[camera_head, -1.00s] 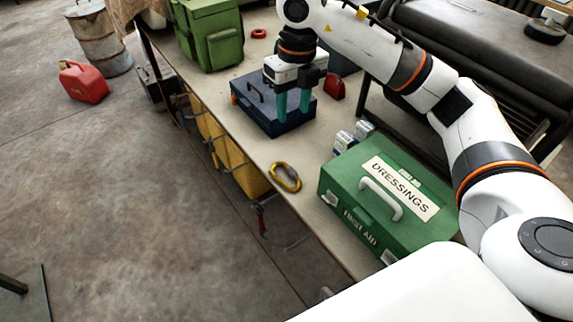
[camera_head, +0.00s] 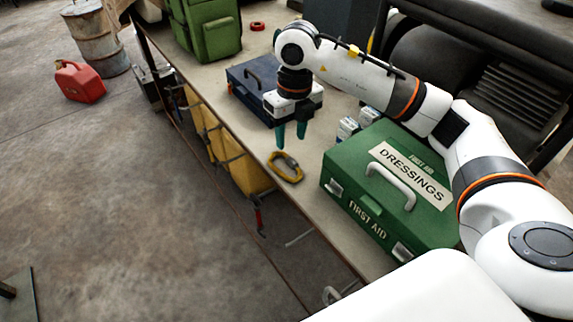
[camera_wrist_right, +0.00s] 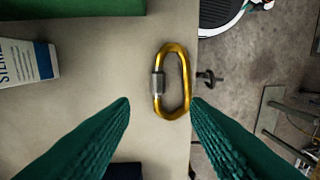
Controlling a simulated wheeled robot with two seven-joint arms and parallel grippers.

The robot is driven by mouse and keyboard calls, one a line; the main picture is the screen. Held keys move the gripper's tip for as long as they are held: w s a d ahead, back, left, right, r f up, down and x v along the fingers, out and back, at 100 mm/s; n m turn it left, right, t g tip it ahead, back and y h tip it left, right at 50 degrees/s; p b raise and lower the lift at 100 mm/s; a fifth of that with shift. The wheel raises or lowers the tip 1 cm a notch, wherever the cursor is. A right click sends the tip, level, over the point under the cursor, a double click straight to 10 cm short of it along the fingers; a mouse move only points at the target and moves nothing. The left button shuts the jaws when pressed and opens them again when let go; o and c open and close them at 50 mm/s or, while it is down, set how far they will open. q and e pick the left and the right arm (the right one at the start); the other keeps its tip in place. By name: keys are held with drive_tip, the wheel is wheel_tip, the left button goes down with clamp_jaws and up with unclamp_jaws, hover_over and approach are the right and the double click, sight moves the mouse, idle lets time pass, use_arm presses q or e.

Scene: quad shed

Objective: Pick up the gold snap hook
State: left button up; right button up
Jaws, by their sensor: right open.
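The gold snap hook (camera_head: 285,167) lies flat on the workbench close to its front edge, left of the green first aid box. In the right wrist view the gold snap hook (camera_wrist_right: 184,82) shows its whole loop with a silver sleeve on its left side, and its right side is at the bench edge. My right gripper (camera_head: 291,136) is open and empty, above the bench just behind the hook. In the right wrist view its green fingers (camera_wrist_right: 160,108) are spread, with the hook ahead of them and nearer the right finger. My left gripper is not in view.
The green first aid box (camera_head: 385,190) stands right of the hook. Small white cartons (camera_head: 348,126) stand behind it. A dark blue case (camera_head: 250,88) and a green bag (camera_head: 212,30) are farther back on the workbench (camera_head: 262,141). Open floor lies beyond the front edge.

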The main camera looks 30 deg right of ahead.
sight(291, 158)
drive_tip(key=shift+s+f, duration=0.1)
drive_tip(key=shift+f, duration=3.05)
drive_tip(key=shift+c, duration=0.4)
clamp_jaws()
